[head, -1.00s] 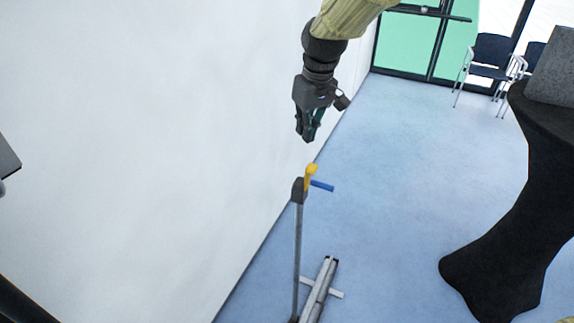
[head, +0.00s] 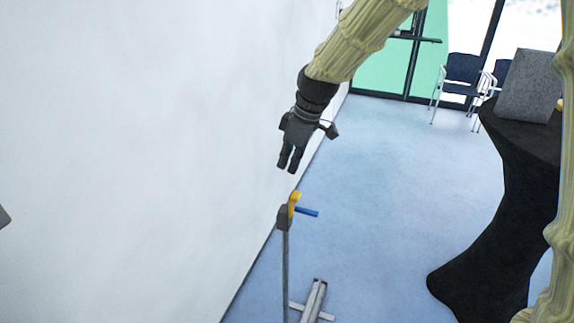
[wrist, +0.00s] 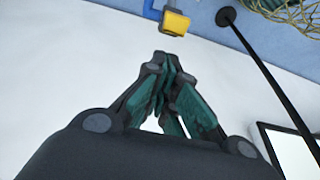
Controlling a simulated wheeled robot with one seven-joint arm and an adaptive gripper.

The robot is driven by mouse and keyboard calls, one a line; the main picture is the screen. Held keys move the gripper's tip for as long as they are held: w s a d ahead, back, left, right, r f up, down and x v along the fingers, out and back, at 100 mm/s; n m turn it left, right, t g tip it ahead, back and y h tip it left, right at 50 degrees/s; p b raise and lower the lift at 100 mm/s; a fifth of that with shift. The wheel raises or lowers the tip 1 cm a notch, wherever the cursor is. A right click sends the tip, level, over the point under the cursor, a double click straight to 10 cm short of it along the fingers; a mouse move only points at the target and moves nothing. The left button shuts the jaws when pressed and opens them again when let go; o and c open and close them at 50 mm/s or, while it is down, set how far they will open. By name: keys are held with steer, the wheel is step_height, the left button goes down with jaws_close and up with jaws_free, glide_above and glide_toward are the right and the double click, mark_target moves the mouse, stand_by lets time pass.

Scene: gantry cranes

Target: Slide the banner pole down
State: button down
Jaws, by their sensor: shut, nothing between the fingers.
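The banner pole (head: 285,270) stands upright near the white wall, a thin grey rod. At its top is a dark clamp block (head: 284,218) with a yellow part (head: 294,203) and a blue lever (head: 307,212) pointing right. The yellow part also shows at the top of the wrist view (wrist: 175,22), with a bit of blue beside it. My gripper (head: 287,170) is shut and empty, pointing down just above the pole's top, apart from it. Its fingertips meet in the wrist view (wrist: 165,58). The pole's lower end is cut off by the frame in the head view.
A silver banner base (head: 314,300) lies on the blue floor right of the pole. A black draped table (head: 480,230) with a grey box (head: 528,85) stands at the right. Chairs (head: 462,75) stand at the back. The white wall (head: 130,140) is close on the left.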

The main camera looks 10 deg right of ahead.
steer(key=p, duration=0.4)
glide_above(282, 206)
steer(key=f, duration=0.9)
steer(key=shift+w, duration=0.2)
steer(key=shift+f+p, duration=0.35)
steer(key=shift+f, duration=1.05)
steer(key=shift+b+x, duration=0.7)
steer(key=shift+x, duration=0.15)
steer(key=shift+s+d, duration=0.15)
steer(key=shift+s, duration=0.15)
steer(key=shift+r, duration=0.1)
